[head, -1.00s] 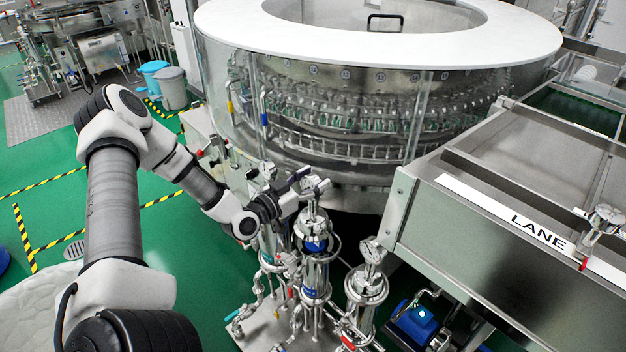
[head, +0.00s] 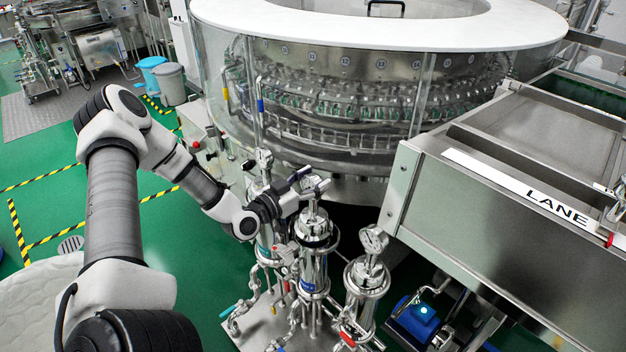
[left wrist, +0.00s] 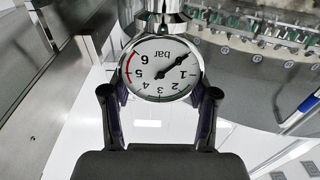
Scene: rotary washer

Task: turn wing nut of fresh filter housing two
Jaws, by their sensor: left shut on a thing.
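Three steel filter housings stand in a row: a left one (head: 266,238), a middle one (head: 315,262) and a right one (head: 366,280). My left gripper (head: 306,182) is at the top of the middle housing. In the left wrist view, its dark fingers (left wrist: 160,95) flank a round pressure gauge (left wrist: 161,68), shut against its sides. The gauge reads upside down. Its face partly hides the fingertips, and I cannot make out a wing nut there. The right housing carries a similar gauge (head: 374,239). My right gripper is not in view.
The round washer (head: 335,105) with clear guards stands close behind the housings. A steel conveyor cabinet marked LANE (head: 480,225) is at the right. Pipes and valves (head: 290,310) crowd the housing bases. Green floor (head: 190,255) is open at the left.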

